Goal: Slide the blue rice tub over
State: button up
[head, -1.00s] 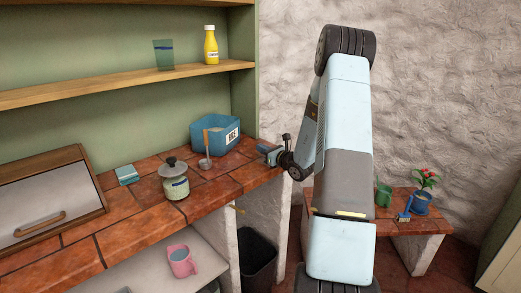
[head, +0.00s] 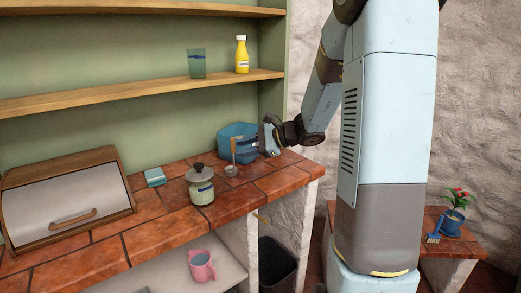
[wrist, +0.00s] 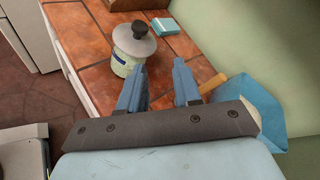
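The blue rice tub (head: 228,141) stands on the tiled counter against the shelf's back panel, partly hidden behind my gripper in the head view. In the wrist view the tub (wrist: 272,97) is at the right, beside and below my gripper, with pale contents just showing. My gripper (head: 270,136) is at the tub's right front side in the head view. In the wrist view its two blue fingers (wrist: 161,88) are apart with nothing between them. I cannot tell whether the gripper touches the tub. A scoop with a wooden handle (head: 233,151) stands in front of the tub.
A lidded jar (head: 201,190) stands on the counter left of the scoop. A small teal box (head: 155,177) and a bread bin (head: 68,198) are farther left. The counter (head: 270,185) is bare at its right front. A glass and yellow bottle (head: 241,54) stand on the shelf.

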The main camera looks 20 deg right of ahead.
jog(key=s+a+r+n+g+h, duration=0.2)
jog(key=s+n, duration=0.2)
jog(key=s, duration=0.4)
jog(key=s+a+r+n+g+h, duration=0.2)
jog(key=s+a+n, duration=0.1)
jog(key=s+n, duration=0.3)
jog(key=s+d+r+n+t+h, duration=0.1)
jog(key=s+d+r+n+h, duration=0.1)
jog(key=s, duration=0.5)
jog(key=s+d+r+n+t+h, duration=0.1)
jog(key=s+d+n+h, duration=0.3)
jog(key=s, duration=0.4)
jog(key=shift+d+r+n+t+h, duration=0.3)
jog(key=shift+d+r+h, duration=0.35)
jog(key=shift+h, duration=0.35)
jog(key=shift+a, duration=0.1)
